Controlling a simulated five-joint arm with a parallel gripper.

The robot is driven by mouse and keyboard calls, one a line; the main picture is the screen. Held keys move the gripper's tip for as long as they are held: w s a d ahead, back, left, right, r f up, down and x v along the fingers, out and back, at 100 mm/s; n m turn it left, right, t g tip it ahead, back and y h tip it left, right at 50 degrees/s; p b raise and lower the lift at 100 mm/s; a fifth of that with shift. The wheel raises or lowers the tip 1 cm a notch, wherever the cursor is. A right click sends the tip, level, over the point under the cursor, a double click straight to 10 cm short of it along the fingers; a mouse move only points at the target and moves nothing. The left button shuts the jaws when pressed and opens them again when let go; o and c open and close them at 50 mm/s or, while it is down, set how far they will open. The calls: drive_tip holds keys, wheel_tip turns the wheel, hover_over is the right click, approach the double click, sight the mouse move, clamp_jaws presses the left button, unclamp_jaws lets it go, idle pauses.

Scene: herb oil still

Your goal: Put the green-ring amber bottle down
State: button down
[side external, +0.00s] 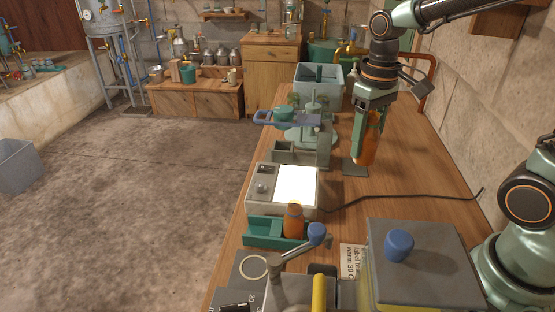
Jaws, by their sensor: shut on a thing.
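My gripper (367,132), green with a dark wrist, points down over the right part of the wooden bench. It is shut on an amber bottle (369,150), which is upright between the fingers. The fingers cover part of the bottle, and I cannot make out a green ring on it. Its base is close to a dark square pad (354,169) on the bench; I cannot tell whether it touches.
A lit white panel box (296,184) and a green-grey press-like stand (313,128) are left of my gripper. A grey bin (318,92) stands behind. A lidded grey box (420,262) is in front. A black cable (400,197) crosses the otherwise clear bench (410,180).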

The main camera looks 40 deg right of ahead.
drive_tip(key=shift+m, duration=0.3)
drive_tip(key=s+f, duration=0.1)
drive_tip(key=f, duration=0.5)
drive_tip(key=s+d+f, duration=0.1)
drive_tip(key=f, duration=0.4)
drive_tip(key=s+f, duration=0.1)
drive_tip(key=f, duration=0.5)
drive_tip(key=shift+s+d+f, duration=0.1)
drive_tip(key=shift+d+f, duration=0.2)
drive_tip(key=shift+f, duration=0.15)
drive_tip(key=shift+c, duration=1.3)
unclamp_jaws()
